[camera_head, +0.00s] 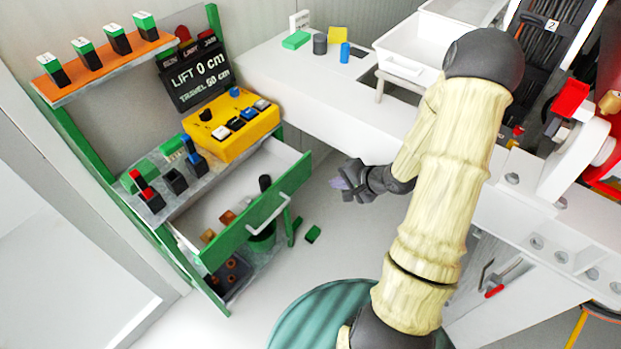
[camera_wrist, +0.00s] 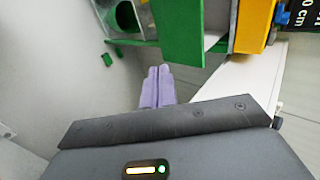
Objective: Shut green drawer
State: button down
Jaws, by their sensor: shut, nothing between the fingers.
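The green drawer (camera_head: 232,238) is pulled out of the green-framed cabinet on the left in the head view. Its front has a light bar handle (camera_head: 268,214), and a few small items lie inside. In the wrist view a green panel, which looks like part of the drawer (camera_wrist: 183,30), is ahead of the fingers. My gripper (camera_head: 338,184) is to the right of the drawer front, apart from it, with its fingers pointing left. In the wrist view the pale purple fingertips (camera_wrist: 157,84) are together, with nothing between them.
A white bench (camera_head: 300,90) runs behind my arm. A yellow button box (camera_head: 232,125) sits on the shelf above the drawer. Green pieces (camera_head: 313,234) lie on the floor by the drawer front.

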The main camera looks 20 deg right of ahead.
aim_at(298, 179)
jog(key=shift+w+a+r+x, duration=0.25)
jog(key=shift+r+x, duration=0.1)
jog(key=shift+x, duration=1.8)
jog(key=shift+w+a+r+x, duration=0.1)
jog(key=shift+w+r+x, duration=0.2)
jog(key=shift+x, duration=1.85)
jog(key=shift+w+a+r+x, duration=0.2)
jog(key=shift+r+x, duration=0.15)
jog(key=shift+x, duration=1.85)
